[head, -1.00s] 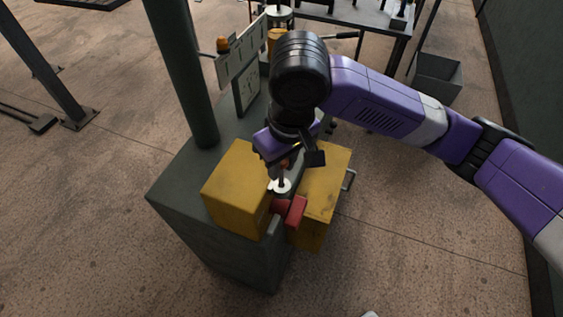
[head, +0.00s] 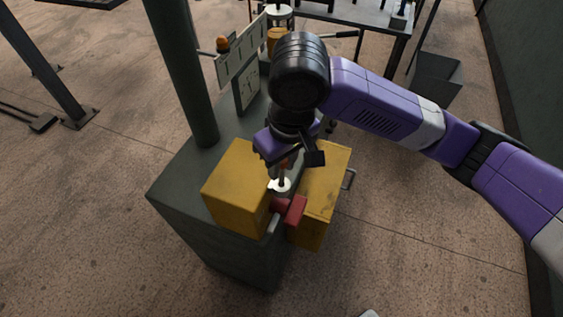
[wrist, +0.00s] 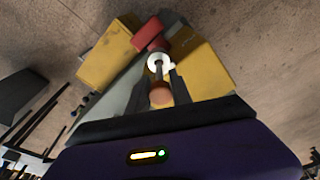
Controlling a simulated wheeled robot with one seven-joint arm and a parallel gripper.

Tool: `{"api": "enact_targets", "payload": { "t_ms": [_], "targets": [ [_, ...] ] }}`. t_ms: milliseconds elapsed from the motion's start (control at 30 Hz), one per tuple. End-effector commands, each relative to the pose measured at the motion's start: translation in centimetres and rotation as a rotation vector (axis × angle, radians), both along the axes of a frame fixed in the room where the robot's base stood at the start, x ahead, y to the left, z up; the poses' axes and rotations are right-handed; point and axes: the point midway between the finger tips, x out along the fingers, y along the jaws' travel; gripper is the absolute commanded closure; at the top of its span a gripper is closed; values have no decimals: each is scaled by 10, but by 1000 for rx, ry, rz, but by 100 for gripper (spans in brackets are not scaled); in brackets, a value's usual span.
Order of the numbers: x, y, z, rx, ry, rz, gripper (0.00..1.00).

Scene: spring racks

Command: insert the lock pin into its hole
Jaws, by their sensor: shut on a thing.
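My gripper (head: 283,165) points down between two yellow blocks on a dark green cabinet. It is shut on the lock pin, whose orange-brown head (wrist: 161,95) shows between the two dark fingers in the wrist view. The pin stands about upright. Its lower end meets a white ring (head: 281,186), which also shows in the wrist view (wrist: 158,62). I cannot tell how deep the tip sits, and the hole itself is hidden. A red block (head: 295,210) on a round red part lies just in front of the ring.
The left yellow block (head: 236,187) and right yellow block (head: 322,190) stand close on either side of my gripper. A green post (head: 183,75) and a gauge panel (head: 247,90) rise behind. A metal handle (head: 349,180) sticks out at the right.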

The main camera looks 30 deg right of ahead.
Motion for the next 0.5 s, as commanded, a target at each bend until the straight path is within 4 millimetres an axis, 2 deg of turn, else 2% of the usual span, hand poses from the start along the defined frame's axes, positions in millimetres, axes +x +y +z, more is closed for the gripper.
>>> {"api": "enact_targets", "payload": {
  "t_ms": [500],
  "targets": [
    [0, 0, -13, 1, 1, 0, 100]
  ]
}}
